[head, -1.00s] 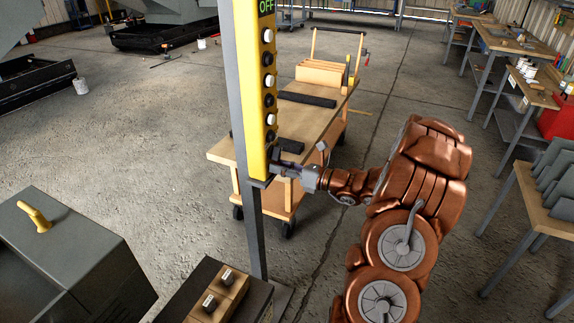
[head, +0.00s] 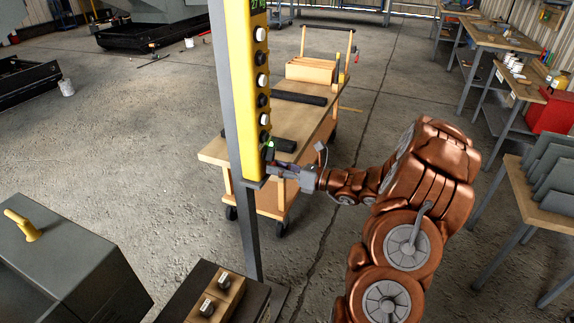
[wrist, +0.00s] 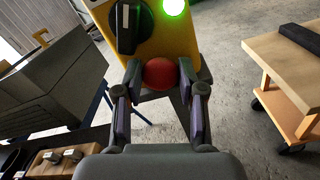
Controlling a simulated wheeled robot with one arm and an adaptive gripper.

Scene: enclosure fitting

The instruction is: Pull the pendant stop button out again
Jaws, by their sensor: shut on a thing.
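The yellow pendant (head: 237,95) hangs upright on a grey post, with a column of black and white buttons on its side. Its red stop button (wrist: 160,73) is round and sits at the lower end of the face in the wrist view. My gripper (wrist: 160,84) is shut on the stop button, one finger on each side of it. In the head view my gripper (head: 272,170) is at the pendant's bottom end, and the fingers hide the button there. A green lamp (wrist: 174,6) is lit above the button, beside a black rotary knob (wrist: 128,28).
A wooden cart (head: 290,132) stands behind the pendant. A grey cabinet with a yellow handle (head: 22,226) is at the lower left. A wooden block with two dark knobs (head: 216,298) sits low in front.

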